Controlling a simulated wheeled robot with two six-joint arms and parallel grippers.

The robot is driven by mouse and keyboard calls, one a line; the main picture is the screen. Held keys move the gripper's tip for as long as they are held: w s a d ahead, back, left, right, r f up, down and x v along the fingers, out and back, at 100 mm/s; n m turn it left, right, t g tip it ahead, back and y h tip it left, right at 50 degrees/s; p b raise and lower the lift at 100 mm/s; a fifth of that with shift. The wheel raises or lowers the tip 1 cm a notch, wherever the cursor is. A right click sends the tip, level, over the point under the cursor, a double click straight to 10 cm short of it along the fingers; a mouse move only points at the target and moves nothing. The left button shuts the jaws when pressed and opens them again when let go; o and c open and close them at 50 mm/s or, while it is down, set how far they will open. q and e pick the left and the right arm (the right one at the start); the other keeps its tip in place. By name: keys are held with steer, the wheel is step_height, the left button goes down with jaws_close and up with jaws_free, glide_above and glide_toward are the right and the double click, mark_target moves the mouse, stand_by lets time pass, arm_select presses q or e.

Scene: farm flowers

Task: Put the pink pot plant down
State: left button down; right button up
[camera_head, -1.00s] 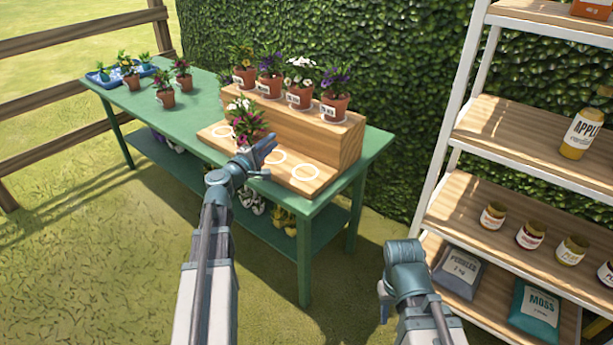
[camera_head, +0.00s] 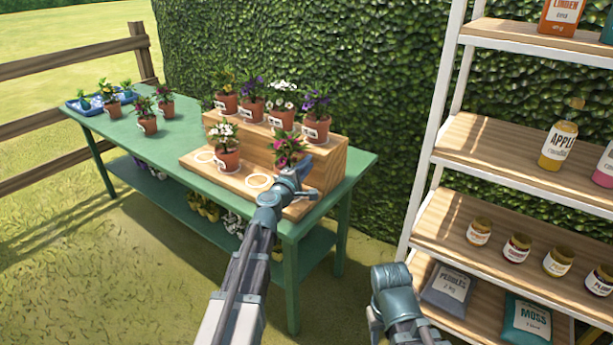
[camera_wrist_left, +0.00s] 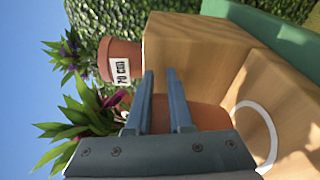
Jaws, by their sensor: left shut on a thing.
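The pink pot plant (camera_head: 288,146) shows green leaves and pink flowers above my left gripper (camera_head: 293,178), over the right part of the stand's lower step. The gripper is shut on its pot and hides most of it in the head view. In the left wrist view the terracotta pot (camera_wrist_left: 207,117) sits behind and between my gripper's fingers (camera_wrist_left: 163,90), with leaves to the left. The wooden stand (camera_head: 327,165) has pale rings on its lower step. Whether the pot touches the step, I cannot tell. My right arm is at lower right; its fingers are not clear.
A white-flowered pot (camera_head: 228,158) stands on the lower step, left of the pink plant. Several labelled pots, including one with purple flowers (camera_head: 317,127), line the upper step. The stand sits on a green table (camera_head: 160,152). A shelf (camera_head: 460,225) with jars stands at right.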

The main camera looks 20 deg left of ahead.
arm_select(q)
steer(key=shift+f, duration=0.1)
step_height(320, 180, down, 4)
steer(key=b, duration=0.3)
steer(key=shift+r+b, duration=0.25)
steer(key=shift+b, duration=0.1)
steer(key=shift+r, duration=0.1)
steer(key=c, duration=1.3)
jaws_free()
steer(key=o, duration=0.5)
steer(key=shift+s, duration=0.15)
steer(key=s+a, duration=0.2)
steer(key=s, duration=0.9)
steer(key=shift+s, duration=0.3)
